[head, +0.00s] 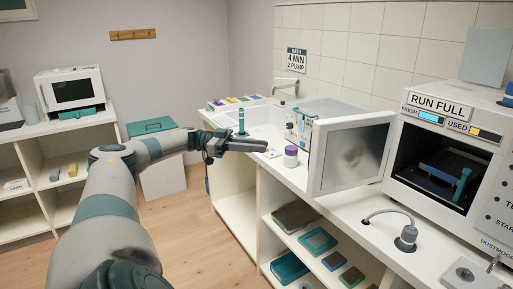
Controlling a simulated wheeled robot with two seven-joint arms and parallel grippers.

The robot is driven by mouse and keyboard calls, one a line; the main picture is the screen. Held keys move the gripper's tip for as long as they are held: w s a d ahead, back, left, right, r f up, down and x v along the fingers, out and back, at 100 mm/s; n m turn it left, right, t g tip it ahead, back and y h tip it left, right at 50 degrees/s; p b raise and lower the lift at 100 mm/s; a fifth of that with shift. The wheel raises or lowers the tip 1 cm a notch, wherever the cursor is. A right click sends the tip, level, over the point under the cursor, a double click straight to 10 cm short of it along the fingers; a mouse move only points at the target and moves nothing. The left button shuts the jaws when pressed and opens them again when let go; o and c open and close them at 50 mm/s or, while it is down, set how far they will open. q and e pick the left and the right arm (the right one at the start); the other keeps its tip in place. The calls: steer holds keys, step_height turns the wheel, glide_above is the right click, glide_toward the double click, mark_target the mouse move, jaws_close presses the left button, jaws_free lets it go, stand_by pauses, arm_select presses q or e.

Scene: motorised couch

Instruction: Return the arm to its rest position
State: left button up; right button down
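My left arm reaches in from the lower left and is stretched forward, away from me. Its gripper (260,146) is beside and above the near-left edge of the white counter (347,207), pointing right. Its dark fingers are seen side-on and overlap, so I cannot tell whether they are open or shut. No object shows between them. A small purple-and-white jar (291,156) stands on the counter just right of the fingertips, apart from them. My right gripper is out of view.
An open door (351,157) with a smudged pane stands out over the counter, left of the RUN FULL machine (443,104). A teal upright thing (241,121) stands behind the gripper. Shelves (27,150) line the left wall. The wooden floor (195,240) between is clear.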

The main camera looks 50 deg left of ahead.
arm_select(q)
steer(key=shift+w+f, duration=0.1)
stand_by(0.4)
